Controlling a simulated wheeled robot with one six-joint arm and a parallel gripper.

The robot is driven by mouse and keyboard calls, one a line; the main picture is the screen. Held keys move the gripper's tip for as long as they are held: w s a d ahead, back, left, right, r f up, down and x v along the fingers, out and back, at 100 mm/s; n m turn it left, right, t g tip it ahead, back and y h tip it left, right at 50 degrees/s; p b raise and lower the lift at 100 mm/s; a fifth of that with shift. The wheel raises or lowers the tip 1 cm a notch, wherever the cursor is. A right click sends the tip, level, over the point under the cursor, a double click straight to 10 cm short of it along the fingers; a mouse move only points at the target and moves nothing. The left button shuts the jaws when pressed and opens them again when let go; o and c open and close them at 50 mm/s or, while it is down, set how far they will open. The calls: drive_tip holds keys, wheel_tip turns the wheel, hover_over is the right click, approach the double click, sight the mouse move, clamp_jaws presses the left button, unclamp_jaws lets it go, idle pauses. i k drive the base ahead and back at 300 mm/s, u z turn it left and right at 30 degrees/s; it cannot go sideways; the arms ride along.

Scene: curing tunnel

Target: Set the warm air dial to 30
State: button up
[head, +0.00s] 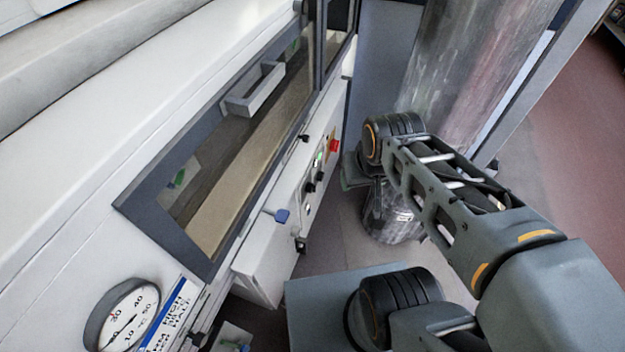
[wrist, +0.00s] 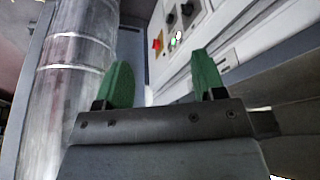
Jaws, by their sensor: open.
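A round white gauge (head: 128,316) with a dark rim and numbers sits at the lower left of the head view, beside a blue-and-white label (head: 170,318) too blurred to read fully. Two black knobs (head: 319,176) are on the control panel; they also show in the wrist view (wrist: 187,9). I cannot tell which part is the warm air dial or read a setting on the knobs. My gripper (wrist: 163,80) has green fingers, open and empty, apart from the panel. In the head view the gripper is mostly hidden behind my arm.
A red button (head: 334,146) and a green light (head: 319,157) share the panel; the button also shows in the wrist view (wrist: 157,43). A large metal duct (head: 470,60) stands close to my arm.

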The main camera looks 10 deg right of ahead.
sight(320, 174)
drive_tip(key=z, duration=1.2)
drive_tip(key=i, duration=0.35)
drive_tip(key=u, duration=1.8)
